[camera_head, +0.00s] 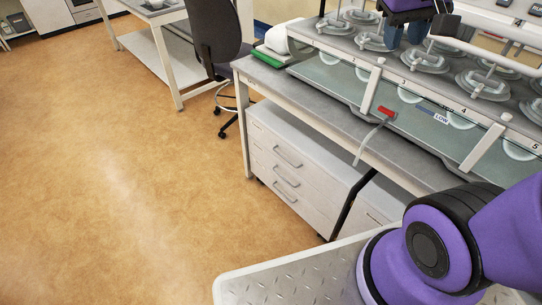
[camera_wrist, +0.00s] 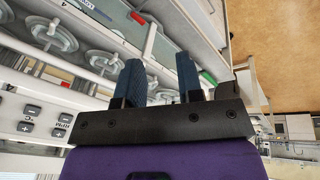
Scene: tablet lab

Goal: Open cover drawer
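A white drawer unit (camera_head: 300,172) stands under the bench, with several grey bar handles on its front. Its visible drawers look shut. No label shows which one is the cover drawer. On the bench, an apparatus has a clear front panel (camera_head: 340,82) and a row of round clear lids (camera_head: 425,60). These lids also show in the wrist view (camera_wrist: 48,33). My gripper (camera_head: 402,36) is above the apparatus at the top of the head view. In the wrist view my gripper (camera_wrist: 161,80) has two dark blue fingers apart, with nothing held between them.
A green-and-white item (camera_head: 268,57) lies at the bench's left end. A dark office chair (camera_head: 217,40) stands behind it. The brown floor (camera_head: 120,180) left of the drawer unit is clear.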

